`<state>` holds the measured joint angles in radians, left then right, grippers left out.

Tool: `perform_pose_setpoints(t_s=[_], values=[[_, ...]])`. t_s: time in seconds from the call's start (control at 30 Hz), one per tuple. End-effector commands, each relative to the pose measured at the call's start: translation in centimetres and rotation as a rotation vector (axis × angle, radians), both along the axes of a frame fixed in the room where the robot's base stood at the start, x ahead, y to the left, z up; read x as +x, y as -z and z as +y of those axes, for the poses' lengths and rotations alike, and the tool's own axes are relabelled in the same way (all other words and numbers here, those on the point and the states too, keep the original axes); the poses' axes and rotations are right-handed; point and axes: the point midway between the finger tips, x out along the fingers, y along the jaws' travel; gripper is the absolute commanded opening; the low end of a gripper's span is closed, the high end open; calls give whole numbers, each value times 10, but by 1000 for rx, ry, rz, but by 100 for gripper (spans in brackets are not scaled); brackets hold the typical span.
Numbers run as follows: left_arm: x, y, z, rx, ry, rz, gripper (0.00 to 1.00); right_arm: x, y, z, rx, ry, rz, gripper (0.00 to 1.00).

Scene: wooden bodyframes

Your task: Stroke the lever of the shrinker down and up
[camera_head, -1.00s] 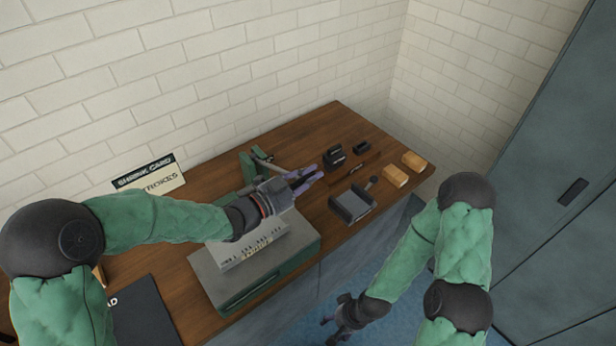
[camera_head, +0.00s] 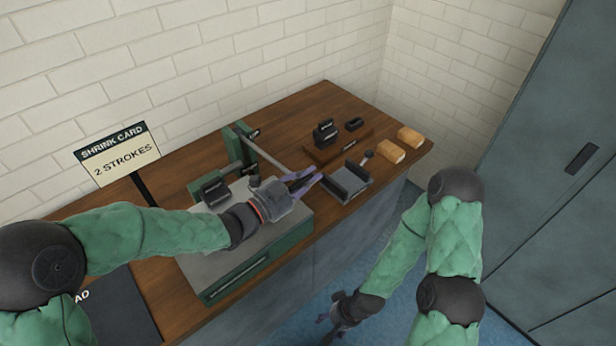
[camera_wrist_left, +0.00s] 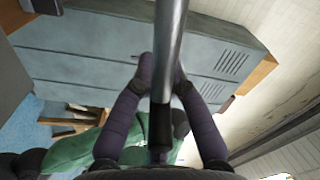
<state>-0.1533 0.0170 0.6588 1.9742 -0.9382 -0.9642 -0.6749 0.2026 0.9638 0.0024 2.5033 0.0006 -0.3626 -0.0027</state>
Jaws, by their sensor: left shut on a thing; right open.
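The shrinker has a green frame (camera_head: 238,150) on a grey-topped box with a green front (camera_head: 240,278). A dark block (camera_head: 212,190) sits low on it. A grey metal lever (camera_head: 268,157) slopes down from the frame's top to the right. My left gripper (camera_head: 303,178) is shut on the lever's end. In the left wrist view the lever (camera_wrist_left: 170,50) runs between the two purple fingers, with a black grip near the palm. My arm hides part of the box top. My right gripper (camera_head: 333,322) is open and empty, low in front of the bench.
A card reading "SHRINK CARD, 2 STROKES" (camera_head: 118,155) stands at the back left. A grey tool (camera_head: 345,182), black pieces on a wooden base (camera_head: 325,135), and wooden blocks (camera_head: 391,152) lie right of the lever. Dark lockers (camera_head: 545,190) stand at right.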

Motion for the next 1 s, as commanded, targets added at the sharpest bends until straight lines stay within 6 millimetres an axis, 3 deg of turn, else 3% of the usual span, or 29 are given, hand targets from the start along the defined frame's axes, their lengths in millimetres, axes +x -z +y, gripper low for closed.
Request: perform_pose_setpoints(t_s=[0.47,0.5,0.57,1.0], values=[[-4,11,-1,7,4,19,0,0,2,0,0,0,0,62],[-4,12,-1,8,3,20,23,0,2,0,0,0,0,62],[-4,12,-1,8,3,20,38,0,2,0,0,0,0,62],[-7,6,9,3,-1,9,38,0,2,0,0,0,0,62]])
